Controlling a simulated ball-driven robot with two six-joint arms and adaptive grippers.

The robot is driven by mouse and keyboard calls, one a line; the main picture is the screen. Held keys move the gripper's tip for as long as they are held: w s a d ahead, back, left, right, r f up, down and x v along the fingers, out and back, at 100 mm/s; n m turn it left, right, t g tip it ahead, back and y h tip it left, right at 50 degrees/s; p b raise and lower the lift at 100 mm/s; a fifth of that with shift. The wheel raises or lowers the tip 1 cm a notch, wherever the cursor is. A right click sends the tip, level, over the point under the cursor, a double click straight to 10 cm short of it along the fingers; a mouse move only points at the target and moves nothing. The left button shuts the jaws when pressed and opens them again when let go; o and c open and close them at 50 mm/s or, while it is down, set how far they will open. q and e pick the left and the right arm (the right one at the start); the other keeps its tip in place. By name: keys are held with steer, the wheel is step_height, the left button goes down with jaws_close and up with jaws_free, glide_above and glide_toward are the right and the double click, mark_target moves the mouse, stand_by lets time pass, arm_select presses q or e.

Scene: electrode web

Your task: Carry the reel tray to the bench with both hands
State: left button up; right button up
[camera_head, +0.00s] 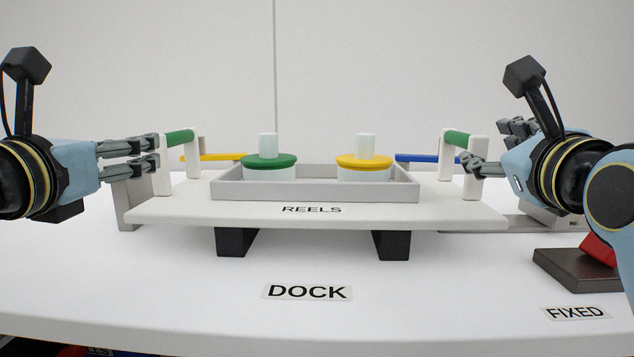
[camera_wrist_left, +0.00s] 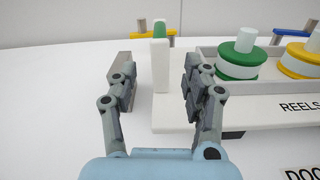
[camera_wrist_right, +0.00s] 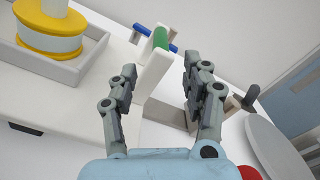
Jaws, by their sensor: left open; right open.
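The reel tray (camera_head: 170,210) is a white board marked REELS with a grey walled box on top. It rests on two dark blocks above the surface marked DOCK. A green reel (camera_head: 268,160) and a yellow reel (camera_head: 364,162) stand upright in the box. Green-topped handles rise at the left (camera_head: 180,137) and right (camera_head: 457,138) ends. My left gripper (camera_head: 157,153) is open, its fingers on either side of the left handle in the left wrist view (camera_wrist_left: 160,75). My right gripper (camera_wrist_right: 160,72) is open, with the right handle (camera_wrist_right: 152,68) between its fingers in view. Contact is unclear.
A yellow bar (camera_head: 215,157) and a blue bar (camera_head: 415,158) show behind the tray. A dark block (camera_head: 572,270) with a red part stands at the right by the FIXED label (camera_head: 575,313). The surface in front of the tray is clear.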

mark_target(168, 139)
arm_select(q)
steer(key=shift+w, duration=0.2)
arm_select(e)
steer(key=shift+w, duration=0.25)
steer(key=shift+s, duration=0.1)
arm_select(q)
steer(key=w, duration=1)
steer(key=shift+w+d, duration=0.4)
arm_select(e)
steer(key=w, duration=1)
steer(key=shift+w+d, duration=0.4)
arm_select(q)
steer(key=shift+c, duration=0.3)
arm_select(e)
steer(key=shift+c, duration=0.3)
arm_select(q)
jaws_close()
arm_select(e)
jaws_close()
